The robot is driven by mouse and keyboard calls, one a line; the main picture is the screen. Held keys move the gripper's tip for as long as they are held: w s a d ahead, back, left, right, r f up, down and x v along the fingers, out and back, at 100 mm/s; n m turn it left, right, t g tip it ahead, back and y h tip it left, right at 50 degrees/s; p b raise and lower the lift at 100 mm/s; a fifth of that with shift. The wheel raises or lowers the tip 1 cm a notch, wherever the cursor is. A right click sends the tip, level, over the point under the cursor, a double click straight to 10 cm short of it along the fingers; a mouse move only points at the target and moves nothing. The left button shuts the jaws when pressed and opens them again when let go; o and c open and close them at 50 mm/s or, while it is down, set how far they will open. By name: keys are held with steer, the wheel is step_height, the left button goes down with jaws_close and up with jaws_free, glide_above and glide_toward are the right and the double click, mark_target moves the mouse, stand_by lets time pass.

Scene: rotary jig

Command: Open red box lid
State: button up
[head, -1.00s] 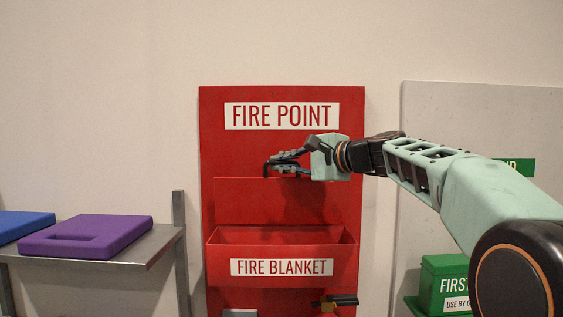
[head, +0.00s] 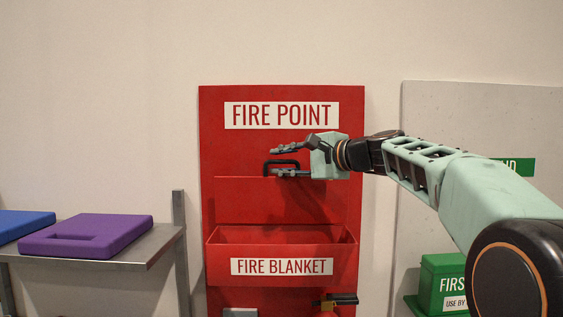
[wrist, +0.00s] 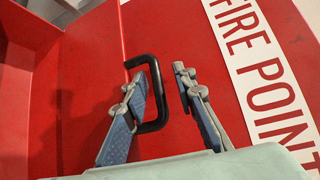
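The red box (head: 345,246) under the FIRE POINT sign is open at the top. Its red lid (head: 235,200) stands raised, upright or nearly so, against the red board behind. A black handle (head: 268,166) sits at the lid's upper edge; it also shows in the wrist view (wrist: 159,88). My gripper (head: 290,161) is at the handle with its fingers spread. In the wrist view, the handle's bar lies between the open fingers (wrist: 158,82), close to the left finger and clear of the right one. I cannot tell if the left finger touches it.
A metal shelf (head: 150,246) with a purple case (head: 90,233) and a blue case (head: 20,225) is at left. A green first-aid box (head: 445,280) stands at lower right by a pale panel (head: 425,130). A yellow-and-black part (head: 335,301) shows below the red box.

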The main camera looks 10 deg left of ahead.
steer(key=v, duration=1.2)
